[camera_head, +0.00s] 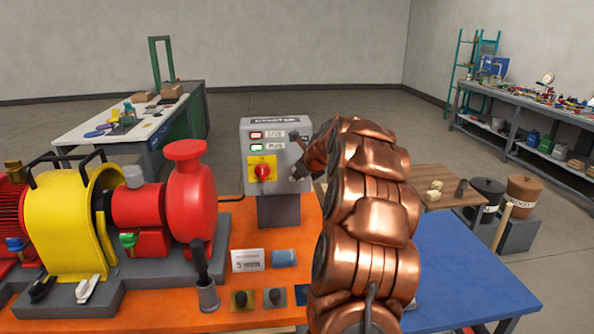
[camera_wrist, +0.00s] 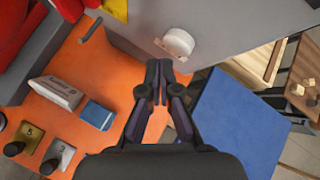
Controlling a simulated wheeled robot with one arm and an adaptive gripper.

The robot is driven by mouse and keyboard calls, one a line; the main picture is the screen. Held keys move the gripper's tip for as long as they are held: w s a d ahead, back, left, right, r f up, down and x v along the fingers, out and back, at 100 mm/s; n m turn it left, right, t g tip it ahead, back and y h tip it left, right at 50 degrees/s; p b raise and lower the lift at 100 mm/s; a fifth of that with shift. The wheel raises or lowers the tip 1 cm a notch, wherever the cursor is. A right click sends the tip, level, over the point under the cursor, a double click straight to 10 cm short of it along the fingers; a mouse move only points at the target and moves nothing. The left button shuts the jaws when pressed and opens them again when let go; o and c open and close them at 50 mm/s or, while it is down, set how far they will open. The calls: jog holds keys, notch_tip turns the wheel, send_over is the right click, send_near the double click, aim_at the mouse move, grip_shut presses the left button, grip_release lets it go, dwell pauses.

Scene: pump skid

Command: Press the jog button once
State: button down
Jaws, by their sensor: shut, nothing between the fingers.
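The grey control box (camera_head: 249,137) stands on the orange bench top in the head view, with two small indicators and a red rotary knob (camera_head: 263,171) on a yellow plate. My copper arm covers its right side, and I cannot make out a jog label there. In the wrist view a pale round button-like part (camera_wrist: 180,42) sticks out from the grey box (camera_wrist: 135,22), beside a small pale plate. My gripper (camera_wrist: 158,66) is shut and empty, its fingertips just below and left of that part. I cannot tell whether they touch it.
The red and yellow pump (camera_head: 190,205) stands left of the box. A white label card (camera_head: 248,260), a blue block (camera_head: 283,258) and small knobs on plates lie in front.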

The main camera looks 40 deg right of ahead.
dwell(0.3)
jog(key=s+a, duration=0.1)
jog(key=s, duration=0.1)
jog(key=s+a+p, duration=0.1)
jog(key=s+a, duration=0.1)
jog(key=shift+f, duration=0.1)
dwell(0.5)
dwell(0.6)
